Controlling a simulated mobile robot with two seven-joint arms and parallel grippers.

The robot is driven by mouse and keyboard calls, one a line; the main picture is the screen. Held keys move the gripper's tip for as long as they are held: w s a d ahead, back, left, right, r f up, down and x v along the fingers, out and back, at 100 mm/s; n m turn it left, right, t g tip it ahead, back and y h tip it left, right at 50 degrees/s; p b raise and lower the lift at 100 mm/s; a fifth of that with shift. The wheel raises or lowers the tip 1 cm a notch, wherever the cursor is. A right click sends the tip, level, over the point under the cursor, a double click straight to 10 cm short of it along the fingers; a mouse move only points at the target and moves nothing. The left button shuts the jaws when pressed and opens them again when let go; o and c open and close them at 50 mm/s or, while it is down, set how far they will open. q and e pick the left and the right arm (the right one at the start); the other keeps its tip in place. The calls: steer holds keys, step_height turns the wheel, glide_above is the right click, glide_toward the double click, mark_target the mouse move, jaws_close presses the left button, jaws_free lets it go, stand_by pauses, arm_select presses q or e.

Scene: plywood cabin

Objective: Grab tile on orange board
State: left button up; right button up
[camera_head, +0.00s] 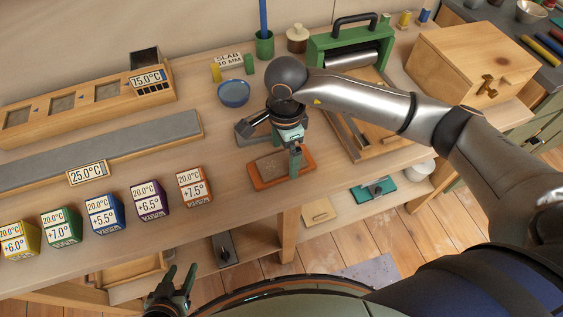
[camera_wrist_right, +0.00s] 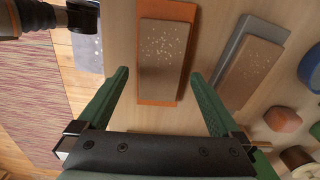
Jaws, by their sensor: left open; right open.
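The brown speckled tile (camera_head: 270,166) lies flat on the orange board (camera_head: 258,184) at the bench's front edge. In the right wrist view the tile (camera_wrist_right: 162,60) lies along the orange board (camera_wrist_right: 168,10). My right gripper (camera_head: 294,160) is open above the board's right part. In its wrist view its two green fingers (camera_wrist_right: 160,75) appear on either side of the tile, with nothing held; the gap in height is hard to judge. My left gripper (camera_head: 182,272) is open and empty, low in front of the bench.
A grey board (camera_wrist_right: 238,48) bearing another speckled tile (camera_wrist_right: 250,72) lies beside the orange board. A blue bowl (camera_head: 233,93) stands behind. Several coloured cubes with labels (camera_head: 195,187) line the front left. A green roller press (camera_head: 350,45) stands at the back right.

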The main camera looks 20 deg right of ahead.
steer(key=shift+f, duration=1.15)
steer(key=c, duration=1.4)
steer(key=shift+r, duration=0.15)
